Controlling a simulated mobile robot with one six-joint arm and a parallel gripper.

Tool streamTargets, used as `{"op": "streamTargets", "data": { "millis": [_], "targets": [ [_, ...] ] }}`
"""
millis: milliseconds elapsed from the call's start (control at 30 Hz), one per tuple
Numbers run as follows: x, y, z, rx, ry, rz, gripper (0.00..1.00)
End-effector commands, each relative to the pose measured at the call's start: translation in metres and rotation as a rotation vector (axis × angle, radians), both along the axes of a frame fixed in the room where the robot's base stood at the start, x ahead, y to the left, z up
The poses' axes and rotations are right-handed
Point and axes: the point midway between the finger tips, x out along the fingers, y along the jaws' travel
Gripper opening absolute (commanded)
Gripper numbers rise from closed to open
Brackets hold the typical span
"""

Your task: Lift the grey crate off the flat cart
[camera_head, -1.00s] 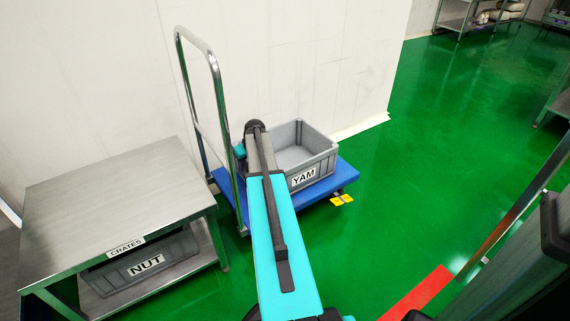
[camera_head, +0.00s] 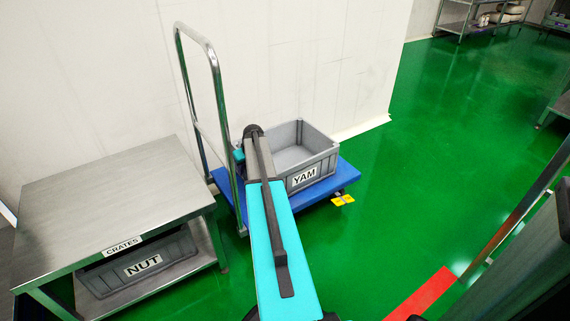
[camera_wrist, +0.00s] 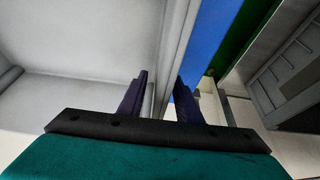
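The grey crate (camera_head: 322,160) labelled YAM sits upright and looks empty on the blue deck of the flat cart (camera_head: 335,184). My arm reaches over the cart to the crate's left side and hides part of it. In the wrist view, my gripper (camera_wrist: 162,76) has its two dark fingers on either side of the crate's wall (camera_wrist: 168,50), one inside and one outside. The fingers stand apart, with a slight gap to the wall showing, so it looks open. Contact with the wall cannot be made out.
The cart's metal handle (camera_head: 220,110) rises left of my arm. A steel table (camera_head: 105,200) with a NUT crate (camera_head: 140,268) on its lower shelf stands at left. A white wall (camera_head: 290,60) is behind the cart. Green floor (camera_head: 440,150) is free at right.

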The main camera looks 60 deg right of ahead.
Motion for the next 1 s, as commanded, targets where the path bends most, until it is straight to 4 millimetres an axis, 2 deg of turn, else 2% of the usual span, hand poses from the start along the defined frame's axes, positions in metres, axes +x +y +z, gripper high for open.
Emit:
{"op": "streamTargets", "data": {
  "millis": [300, 500, 1000],
  "targets": [
    [-0.0005, -0.0007, 0.0003, 0.0, 0.0, -0.001, 0.31],
    [-0.0007, -0.0008, 0.0003, -0.001, 0.0, -0.001, 0.0],
    [-0.0009, -0.0011, 0.0003, 0.001, 0.0, -0.002, 0.0]
  ]
}}
